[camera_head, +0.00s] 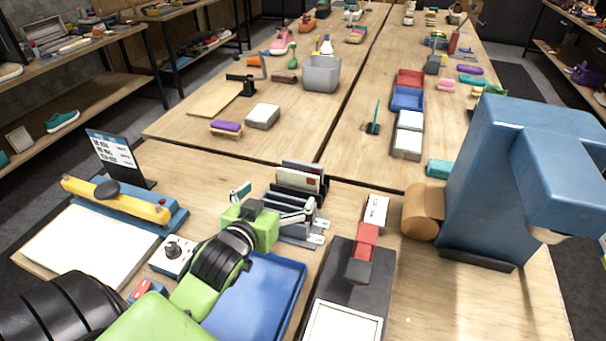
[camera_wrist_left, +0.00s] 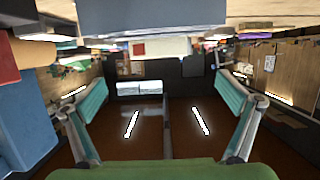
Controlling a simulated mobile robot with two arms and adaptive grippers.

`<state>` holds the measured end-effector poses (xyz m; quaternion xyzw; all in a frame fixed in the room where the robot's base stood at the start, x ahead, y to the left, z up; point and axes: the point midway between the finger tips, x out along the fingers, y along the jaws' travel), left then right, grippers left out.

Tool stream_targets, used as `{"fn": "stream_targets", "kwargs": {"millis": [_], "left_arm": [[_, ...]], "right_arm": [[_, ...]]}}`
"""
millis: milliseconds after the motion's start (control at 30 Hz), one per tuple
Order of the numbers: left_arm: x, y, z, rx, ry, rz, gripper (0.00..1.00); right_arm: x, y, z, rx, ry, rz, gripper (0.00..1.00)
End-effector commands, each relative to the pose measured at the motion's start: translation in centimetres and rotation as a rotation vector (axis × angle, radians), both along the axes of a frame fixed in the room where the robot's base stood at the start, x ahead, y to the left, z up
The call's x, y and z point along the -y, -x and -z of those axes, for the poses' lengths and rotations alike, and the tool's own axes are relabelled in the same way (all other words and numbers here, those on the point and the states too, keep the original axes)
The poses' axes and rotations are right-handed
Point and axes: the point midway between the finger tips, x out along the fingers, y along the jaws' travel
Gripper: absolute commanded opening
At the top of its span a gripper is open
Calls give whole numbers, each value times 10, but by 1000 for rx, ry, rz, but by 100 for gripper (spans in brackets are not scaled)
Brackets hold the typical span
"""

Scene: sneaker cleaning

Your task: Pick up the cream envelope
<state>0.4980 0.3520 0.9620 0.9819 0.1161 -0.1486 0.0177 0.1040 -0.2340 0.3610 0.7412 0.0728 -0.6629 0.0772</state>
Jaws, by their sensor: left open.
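A cream envelope (camera_head: 298,181) with a red mark stands upright in a dark letter rack (camera_head: 300,197) on the near table in the head view. In the left wrist view a cream face with a red square (camera_wrist_left: 160,47) shows ahead, beyond the fingers. My left gripper (camera_head: 277,203) is just on the near side of the rack, with its green body toward the camera. In the left wrist view its two teal-padded fingers (camera_wrist_left: 160,90) are spread wide, with nothing held between them. The envelope's lower part is hidden by the rack. My right gripper is not in view.
A blue tray (camera_head: 285,289) lies under my left arm. A black device with a red handle (camera_head: 366,245) and a large blue machine (camera_head: 480,190) stand to the right. A yellow-handled tool (camera_head: 115,200) and a sign (camera_head: 112,152) stand left.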

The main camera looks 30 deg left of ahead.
Motion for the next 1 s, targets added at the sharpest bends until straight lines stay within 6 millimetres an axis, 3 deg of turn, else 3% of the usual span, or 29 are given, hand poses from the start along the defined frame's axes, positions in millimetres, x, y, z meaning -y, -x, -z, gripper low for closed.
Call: {"fn": "stream_targets", "kwargs": {"millis": [100, 200, 400, 633, 1000], "left_arm": [[-5, -21, 4, 1, -1, -1, 100], [-10, -39, 10, 1, -1, -1, 100], [-16, -67, 20, 1, -1, -1, 100], [-18, -79, 24, 0, 0, -1, 100], [-25, -119, 38, 0, -1, 0, 100]], "right_arm": [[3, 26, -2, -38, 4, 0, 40], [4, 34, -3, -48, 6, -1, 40], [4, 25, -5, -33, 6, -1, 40], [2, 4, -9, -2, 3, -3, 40], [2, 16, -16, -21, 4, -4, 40]]}}
